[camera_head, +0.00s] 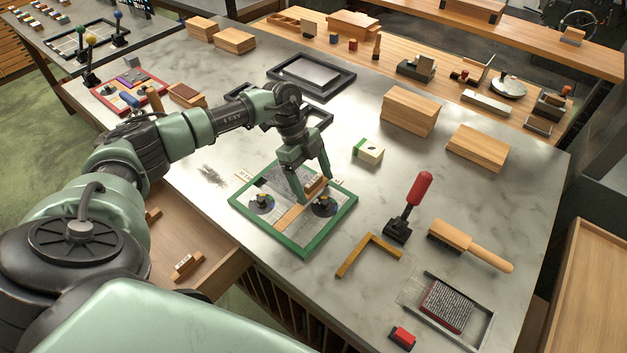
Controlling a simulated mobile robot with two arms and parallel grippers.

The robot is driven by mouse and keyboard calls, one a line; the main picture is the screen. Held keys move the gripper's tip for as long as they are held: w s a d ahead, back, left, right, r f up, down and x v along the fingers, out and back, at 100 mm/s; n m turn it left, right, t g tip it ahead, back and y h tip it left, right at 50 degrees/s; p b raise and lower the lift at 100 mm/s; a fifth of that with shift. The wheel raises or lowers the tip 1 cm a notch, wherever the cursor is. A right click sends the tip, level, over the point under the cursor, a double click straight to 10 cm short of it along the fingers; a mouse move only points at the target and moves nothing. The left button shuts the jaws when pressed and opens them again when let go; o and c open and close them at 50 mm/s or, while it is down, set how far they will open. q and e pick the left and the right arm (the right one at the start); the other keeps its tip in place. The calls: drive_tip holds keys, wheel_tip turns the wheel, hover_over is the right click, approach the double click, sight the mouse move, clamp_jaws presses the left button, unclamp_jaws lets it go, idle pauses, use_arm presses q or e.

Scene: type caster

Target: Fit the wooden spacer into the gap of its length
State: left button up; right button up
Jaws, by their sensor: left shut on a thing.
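My left gripper (313,189) is over the green-rimmed frame (331,231) on the stone-topped table. It is shut on a small wooden spacer (317,184), held at the upper right part of the frame. I cannot tell whether the spacer touches the frame's bed. Inside the frame are grey areas, a light wooden strip (290,217) and two dark round pieces, one at left (262,203) and one at right (324,206). The fingers and the spacer partly hide the inside. Another small wooden block (184,266) lies on the open drawer at lower left. My right gripper is out of view.
A green-and-cream box (368,151) stands behind the frame. A metal tray of type (447,305) is at front right. Dark frames (311,76) and wooden blocks stand farther back.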

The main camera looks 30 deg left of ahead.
use_arm(q)
drive_tip(key=shift+f+b, duration=0.35)
drive_tip(key=shift+f, duration=0.4)
drive_tip(key=shift+r, duration=0.2)
drive_tip(key=shift+r+p, duration=0.5)
drive_tip(key=shift+p, duration=0.25)
drive_tip(key=shift+p, duration=0.75)
idle(0.9)
drive_tip(key=shift+f+b, duration=0.4)
drive_tip(key=shift+f, duration=0.2)
drive_tip(key=o, duration=1.4)
drive_tip(key=shift+c, duration=0.2)
drive_tip(key=b+v, duration=0.2)
drive_tip(key=v, duration=0.4)
drive_tip(key=shift+a+r, duration=0.2)
drive_tip(key=shift+r, duration=0.1)
drive_tip(key=shift+a+r, duration=0.2)
drive_tip(key=shift+r, duration=0.35)
